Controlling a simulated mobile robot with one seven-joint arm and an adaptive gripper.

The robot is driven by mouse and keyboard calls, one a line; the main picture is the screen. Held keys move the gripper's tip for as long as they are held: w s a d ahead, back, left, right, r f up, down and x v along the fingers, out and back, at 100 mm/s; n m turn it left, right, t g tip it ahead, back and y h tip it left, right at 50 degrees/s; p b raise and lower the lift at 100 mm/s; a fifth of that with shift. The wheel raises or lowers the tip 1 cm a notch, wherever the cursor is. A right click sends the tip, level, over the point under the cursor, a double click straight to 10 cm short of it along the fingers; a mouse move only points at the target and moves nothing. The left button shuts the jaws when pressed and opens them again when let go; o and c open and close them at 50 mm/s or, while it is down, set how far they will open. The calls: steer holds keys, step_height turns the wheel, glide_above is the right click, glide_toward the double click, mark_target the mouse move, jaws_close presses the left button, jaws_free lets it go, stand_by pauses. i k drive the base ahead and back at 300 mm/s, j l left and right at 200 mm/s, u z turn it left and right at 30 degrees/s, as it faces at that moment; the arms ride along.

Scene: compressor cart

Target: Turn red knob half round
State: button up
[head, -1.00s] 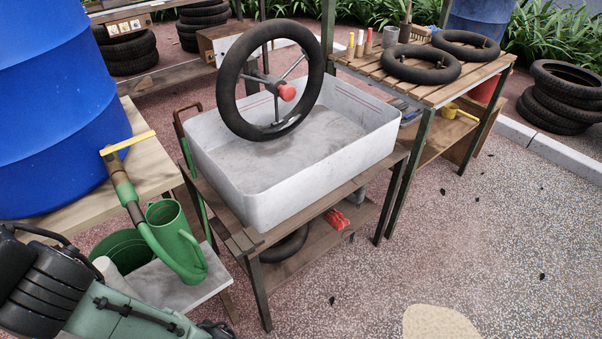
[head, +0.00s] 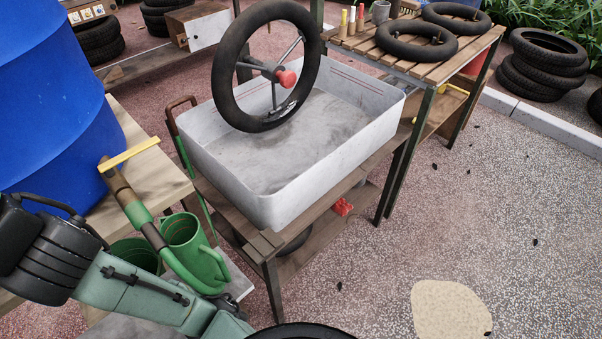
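A round red knob-like piece (head: 287,79) sits at the hub of a black-rimmed, spoked wheel (head: 232,42). The wheel stands upright in a large pale grey tub (head: 235,192) on a wooden stand. Another small red object (head: 341,207) lies on the shelf under the tub, partly hidden; I cannot tell what it is. My arm reaches in from the lower left and leaves the bottom edge of the head view. My gripper is out of view. No compressor cart can be made out.
A blue barrel (head: 50,100), a yellow-topped tap pipe and a green watering can (head: 195,250) stand close beside my arm at left. A slatted table (head: 395,55) holds black tubes. A dark curved rim (head: 300,331) shows at the bottom edge. Paving at right is open.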

mark_target(288, 78)
steer(key=i+l+z, duration=0.15)
steer(key=z, duration=0.2)
steer(key=i+l+z, duration=0.15)
steer(key=l+z, duration=0.25)
